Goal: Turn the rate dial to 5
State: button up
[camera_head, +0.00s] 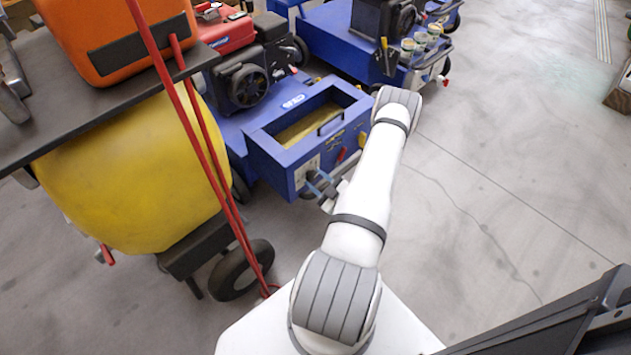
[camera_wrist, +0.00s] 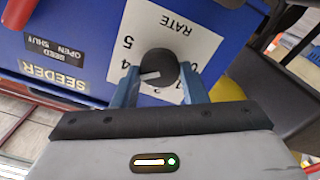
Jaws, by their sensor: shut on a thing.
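The rate dial is a round black knob (camera_wrist: 158,66) on a white plate (camera_wrist: 182,30) marked RATE, seen upside down in the wrist view. Its white pointer points left and slightly down, just below the 4; the 5 is farther up. My gripper (camera_wrist: 160,80) has its two blue fingers on either side of the knob, shut on it. Some of the lower numbers are partly hidden by the fingers and knob. In the head view my gripper (camera_head: 324,189) is at the front panel of the blue seeder box (camera_head: 272,152), and the dial is mostly hidden.
A SEEDER label (camera_wrist: 62,80) and a seed open/shut label (camera_wrist: 55,48) are left of the dial. A yellow tank (camera_head: 130,175) and red handles (camera_head: 205,140) stand left of my arm.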

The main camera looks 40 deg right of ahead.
jog(key=m, duration=0.6)
jog(key=shift+m, duration=0.4)
dwell(0.3)
jog(key=o, duration=1)
jog(key=shift+s+d+p, duration=0.2)
jog(key=shift+s+p, duration=0.3)
jog(key=shift+s, duration=1.45)
jog(key=shift+s+d+p, duration=0.15)
jog(key=shift+s+p, duration=0.35)
jog(key=shift+s, duration=1.45)
